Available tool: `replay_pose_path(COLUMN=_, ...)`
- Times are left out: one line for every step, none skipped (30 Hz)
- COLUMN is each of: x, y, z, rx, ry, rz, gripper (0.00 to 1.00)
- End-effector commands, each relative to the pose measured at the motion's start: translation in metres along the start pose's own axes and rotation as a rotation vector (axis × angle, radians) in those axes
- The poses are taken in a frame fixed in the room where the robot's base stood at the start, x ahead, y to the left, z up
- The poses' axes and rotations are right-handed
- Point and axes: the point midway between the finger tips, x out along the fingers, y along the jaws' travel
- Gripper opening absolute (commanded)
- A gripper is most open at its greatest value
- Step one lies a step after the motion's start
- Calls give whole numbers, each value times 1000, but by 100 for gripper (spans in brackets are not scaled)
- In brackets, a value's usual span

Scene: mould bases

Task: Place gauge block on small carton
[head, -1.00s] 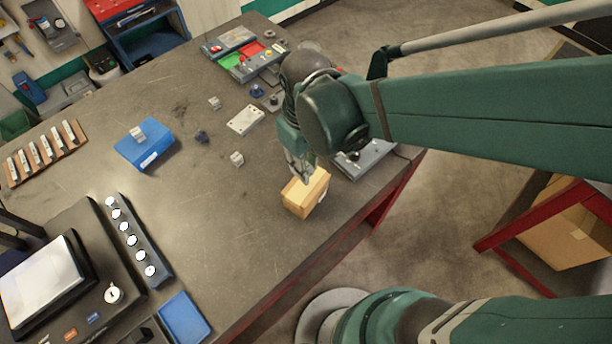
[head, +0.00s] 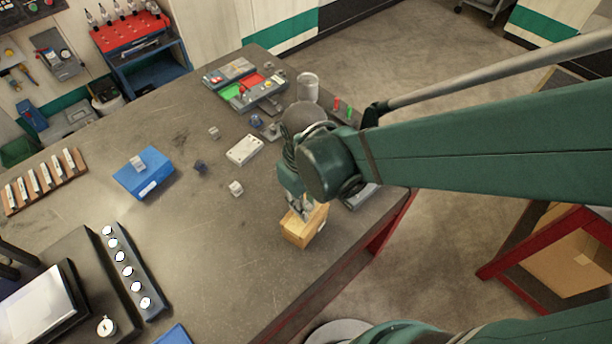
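The small carton (head: 305,229) is a tan box with a pale tape strip, near the right edge of the bench. My gripper (head: 299,213) points down at the top of the carton, its fingertips overlapping the carton's far top part in the head view. The fingers are small and partly merged with the carton, so I cannot tell whether they are open, shut or holding a block. I cannot single out the gauge block for certain. Small grey metal blocks stand on the bench (head: 236,188) and (head: 213,132), and one lies on the blue box (head: 138,164).
A dark block (head: 200,166), a white plate (head: 244,150) and the blue box (head: 150,187) lie left of the carton. A rack with white round tops (head: 127,268) is at lower left. The bench between rack and carton is clear.

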Motion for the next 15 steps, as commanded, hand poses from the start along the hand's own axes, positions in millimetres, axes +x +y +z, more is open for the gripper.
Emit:
replay_pose_path(x=4, y=0, z=-1, rx=0, ry=0, rz=0, gripper=3)
replay_pose_path(x=6, y=0, z=-1, rx=0, ry=0, rz=0, gripper=3)
replay_pose_path(x=8, y=0, z=0, rx=0, ry=0, rz=0, gripper=3)
replay_pose_path(x=10, y=0, z=0, rx=0, ry=0, rz=0, gripper=3)
replay_pose_path(x=11, y=0, z=0, rx=0, ry=0, rz=0, gripper=3)
replay_pose_path(x=12, y=0, z=0, rx=0, ry=0, rz=0, gripper=3)
replay_pose_path(x=12, y=0, z=0, rx=0, ry=0, rz=0, gripper=3)
replay_pose_path(x=12, y=0, z=0, rx=0, ry=0, rz=0, gripper=3)
replay_pose_path(x=12, y=0, z=0, rx=0, ry=0, rz=0, gripper=3)
replay_pose_path(x=12, y=0, z=0, rx=0, ry=0, rz=0, gripper=3)
replay_pose_path(x=12, y=0, z=0, rx=0, ry=0, rz=0, gripper=3)
replay_pose_path(x=12, y=0, z=0, rx=0, ry=0, rz=0, gripper=3)
replay_pose_path(x=12, y=0, z=0, rx=0, ry=0, rz=0, gripper=3)
replay_pose_path(x=12, y=0, z=0, rx=0, ry=0, rz=0, gripper=3)
replay_pose_path(x=12, y=0, z=0, rx=0, ry=0, rz=0, gripper=3)
